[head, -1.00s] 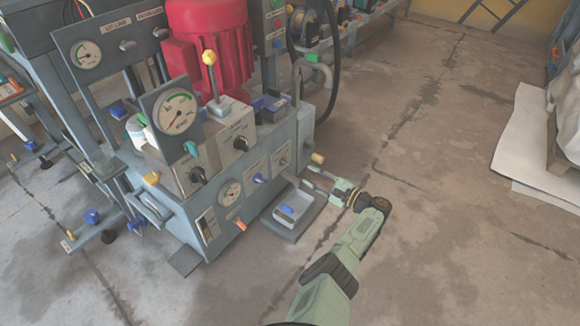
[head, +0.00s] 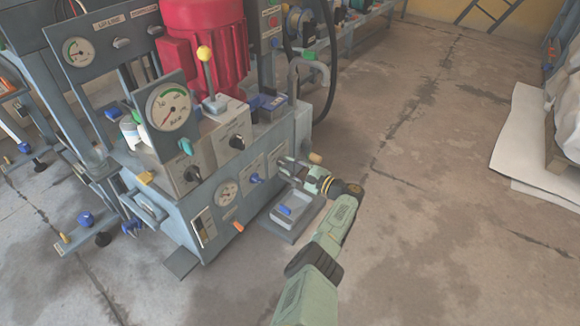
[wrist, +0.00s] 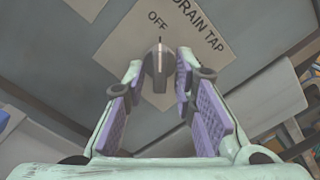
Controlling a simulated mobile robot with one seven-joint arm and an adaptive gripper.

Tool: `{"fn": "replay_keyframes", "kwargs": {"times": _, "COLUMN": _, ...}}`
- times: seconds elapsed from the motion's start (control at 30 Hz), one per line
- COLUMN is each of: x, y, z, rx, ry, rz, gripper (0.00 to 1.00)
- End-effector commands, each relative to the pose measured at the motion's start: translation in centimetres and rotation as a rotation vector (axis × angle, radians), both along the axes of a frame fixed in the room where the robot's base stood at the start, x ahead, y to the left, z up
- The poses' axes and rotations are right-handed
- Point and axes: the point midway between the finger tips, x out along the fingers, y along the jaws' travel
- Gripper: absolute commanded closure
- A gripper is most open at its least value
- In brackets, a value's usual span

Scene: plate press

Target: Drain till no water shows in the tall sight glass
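The drain tap is a dark knob (wrist: 158,68) on a pale plate lettered DRAIN TAP (wrist: 188,35), with its light pointer line toward OFF. My gripper (wrist: 159,80) is open, with its purple-padded fingers on either side of the knob; I see gaps between pads and knob. In the head view my gripper (head: 290,168) is at the right end of the tank's front panel and hides the tap. A tall narrow sight glass (head: 204,226) is on the lower left of that front; its water level is too small to read.
A grey tray (head: 305,212) with a blue thing in it stands on the floor below my gripper. A small round gauge (head: 227,194) and other knobs are left of the tap. A pipe (head: 322,78) rises behind.

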Motion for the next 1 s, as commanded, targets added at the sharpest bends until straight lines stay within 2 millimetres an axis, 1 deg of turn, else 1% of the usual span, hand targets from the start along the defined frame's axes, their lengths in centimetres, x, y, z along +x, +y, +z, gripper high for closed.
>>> {"fn": "replay_keyframes", "kwargs": {"times": 0.03, "x": -0.01, "y": 0.00, "z": -0.01, "rx": 0.000, "ry": 0.000, "rz": 0.000, "gripper": 0.80}}
{"fn": "replay_keyframes", "kwargs": {"times": 0.33, "x": -0.02, "y": -0.02, "z": -0.01, "rx": 0.000, "ry": 0.000, "rz": 0.000, "gripper": 1.00}}
{"fn": "replay_keyframes", "kwargs": {"times": 0.77, "x": -0.02, "y": -0.03, "z": 0.00, "rx": 0.006, "ry": 0.008, "rz": 0.000, "gripper": 1.00}}
{"fn": "replay_keyframes", "kwargs": {"times": 1.0, "x": -0.02, "y": -0.04, "z": 0.09, "rx": 0.056, "ry": 0.076, "rz": -0.001, "gripper": 1.00}}
